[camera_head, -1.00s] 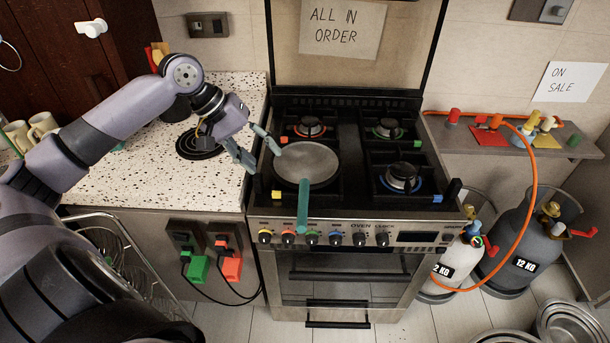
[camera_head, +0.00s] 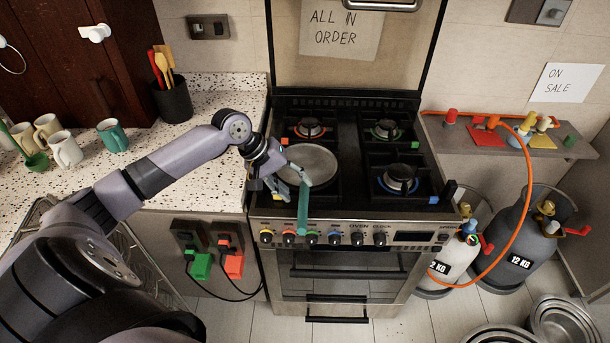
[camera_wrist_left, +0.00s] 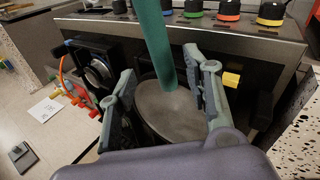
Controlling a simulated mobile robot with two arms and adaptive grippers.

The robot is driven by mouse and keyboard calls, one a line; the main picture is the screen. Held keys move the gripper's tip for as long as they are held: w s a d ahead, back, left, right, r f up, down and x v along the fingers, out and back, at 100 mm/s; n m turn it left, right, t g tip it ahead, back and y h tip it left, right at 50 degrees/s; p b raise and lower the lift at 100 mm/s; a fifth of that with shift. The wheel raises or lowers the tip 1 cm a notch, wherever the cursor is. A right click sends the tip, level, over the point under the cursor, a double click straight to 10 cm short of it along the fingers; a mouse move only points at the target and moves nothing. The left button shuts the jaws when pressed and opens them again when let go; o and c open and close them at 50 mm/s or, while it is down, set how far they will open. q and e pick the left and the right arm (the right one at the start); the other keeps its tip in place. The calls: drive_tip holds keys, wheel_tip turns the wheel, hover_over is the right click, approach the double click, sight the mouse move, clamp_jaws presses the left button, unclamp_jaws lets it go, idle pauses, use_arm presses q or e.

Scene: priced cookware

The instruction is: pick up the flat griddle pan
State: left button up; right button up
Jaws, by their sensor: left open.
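The flat griddle pan (camera_head: 312,163) has a round grey plate and a teal handle (camera_head: 303,207). It rests on the front left burner of the stove, with the handle pointing out over the control panel. My left gripper (camera_head: 294,187) is at the pan's near left edge, close to the handle. In the left wrist view, my left gripper (camera_wrist_left: 163,90) is open, with the pan's plate (camera_wrist_left: 168,108) and the teal handle (camera_wrist_left: 157,45) showing between its fingers. I cannot tell whether a finger touches the pan. My right gripper is not in view.
The stove (camera_head: 420,205) has other burners free of pans. Mugs (camera_head: 66,150) and a utensil holder (camera_head: 173,100) stand on the speckled counter at left. An orange hose (camera_head: 531,190) and gas cylinders (camera_head: 515,235) are at right. Metal pans (camera_head: 560,322) lie on the floor.

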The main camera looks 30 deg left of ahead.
sight(301, 193)
use_arm(q)
drive_tip(key=p+x, duration=0.1)
drive_tip(key=x, duration=0.3)
drive_tip(key=shift+s+f, duration=0.15)
drive_tip(key=shift+s, duration=0.05)
drive_tip(key=shift+c, duration=0.4)
clamp_jaws()
